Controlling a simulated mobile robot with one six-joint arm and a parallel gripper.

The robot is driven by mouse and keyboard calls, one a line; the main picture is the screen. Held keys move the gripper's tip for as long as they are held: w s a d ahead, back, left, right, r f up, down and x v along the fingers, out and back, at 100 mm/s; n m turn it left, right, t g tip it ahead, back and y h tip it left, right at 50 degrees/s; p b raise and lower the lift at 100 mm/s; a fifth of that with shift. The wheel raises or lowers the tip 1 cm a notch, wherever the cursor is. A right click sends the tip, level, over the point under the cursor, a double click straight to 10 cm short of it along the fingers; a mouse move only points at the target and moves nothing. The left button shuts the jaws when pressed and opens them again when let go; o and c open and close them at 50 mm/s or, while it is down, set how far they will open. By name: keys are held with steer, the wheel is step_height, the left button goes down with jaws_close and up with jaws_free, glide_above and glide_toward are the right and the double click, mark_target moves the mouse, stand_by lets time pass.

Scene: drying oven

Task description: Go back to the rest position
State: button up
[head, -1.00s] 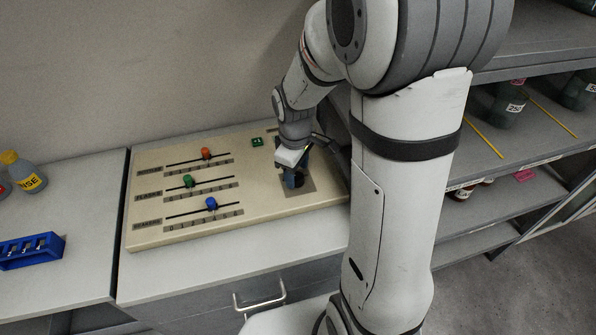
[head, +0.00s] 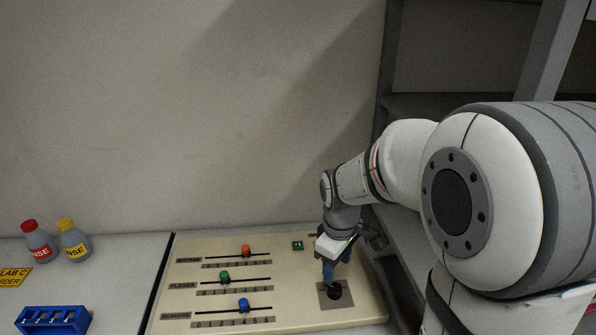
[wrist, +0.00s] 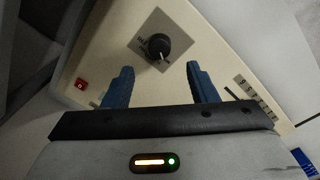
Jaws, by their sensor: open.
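My gripper (head: 329,270) is over the right part of the beige control panel (head: 190,312), close to a black knob (head: 335,293) on a grey square plate. In the wrist view, the two blue fingers (wrist: 156,88) are spread apart with nothing between them. The black knob (wrist: 153,46) with a white pointer line lies beyond the fingertips, apart from them. My arm reaches in from the right side of the head view.
The panel has three sliders with orange (head: 246,250), green (head: 225,276) and blue (head: 243,304) handles and a small green switch (head: 298,245). Two bottles (head: 75,243) and a blue rack (head: 54,319) stand at left. Grey shelving (head: 395,90) rises at right.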

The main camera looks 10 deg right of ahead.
steer(key=s+r+m+t, duration=0.1)
steer(key=s+r+m, duration=0.2)
steer(key=s, duration=0.3)
steer(key=s+r+m+t, duration=0.1)
steer(key=s+r+m, duration=0.2)
steer(key=s+m, duration=0.3)
steer(key=shift+s+d+r, duration=0.2)
steer(key=shift+s+d, duration=0.2)
steer(key=shift+s, duration=0.4)
